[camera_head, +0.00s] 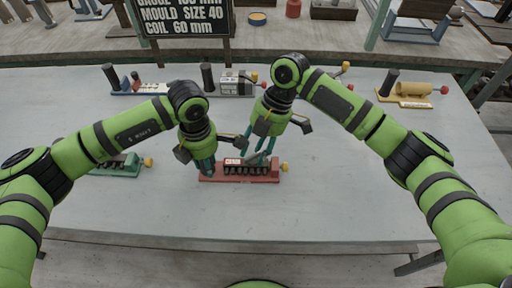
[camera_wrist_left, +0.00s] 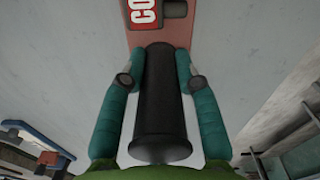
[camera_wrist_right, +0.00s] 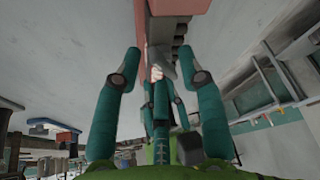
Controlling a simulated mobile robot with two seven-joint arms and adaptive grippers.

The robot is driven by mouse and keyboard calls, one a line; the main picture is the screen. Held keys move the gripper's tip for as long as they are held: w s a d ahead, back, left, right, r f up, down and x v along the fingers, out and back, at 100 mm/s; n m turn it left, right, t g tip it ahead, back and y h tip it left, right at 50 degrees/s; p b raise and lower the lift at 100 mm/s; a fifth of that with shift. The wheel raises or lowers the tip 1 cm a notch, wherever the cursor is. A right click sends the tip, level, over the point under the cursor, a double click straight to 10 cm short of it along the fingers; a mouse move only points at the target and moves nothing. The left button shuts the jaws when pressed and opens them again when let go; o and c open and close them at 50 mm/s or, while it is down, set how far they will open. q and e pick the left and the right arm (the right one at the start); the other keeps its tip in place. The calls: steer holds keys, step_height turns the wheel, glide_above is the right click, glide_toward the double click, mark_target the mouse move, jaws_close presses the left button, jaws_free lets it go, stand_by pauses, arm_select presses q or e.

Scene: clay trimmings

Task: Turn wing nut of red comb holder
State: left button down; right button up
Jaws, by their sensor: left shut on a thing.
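The red comb holder (camera_head: 210,178) lies on the table in front of me, with a row of dark comb teeth (camera_head: 246,170) and a small yellow-orange knob (camera_head: 284,166) at its right end. My left gripper (camera_head: 207,172) is shut on its upright black handle (camera_wrist_left: 159,100) at the left end. My right gripper (camera_head: 258,154) is above the comb, fingers pointing down. In the right wrist view its fingers stand apart, with a grey piece (camera_wrist_right: 160,62) showing between them. I cannot tell whether this piece is the wing nut.
A green holder (camera_head: 122,167) with a yellow knob lies to the left, partly behind my left arm. Behind are a blue holder (camera_head: 155,87), a grey one (camera_head: 232,84) and a yellow one (camera_head: 412,90). A dark sign (camera_head: 180,20) stands at the back. The table front is clear.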

steer(key=shift+r, duration=0.1)
steer(key=v, duration=1.2)
arm_select(q)
steer(key=c, duration=0.8)
jaws_free()
steer(key=shift+c, duration=0.2)
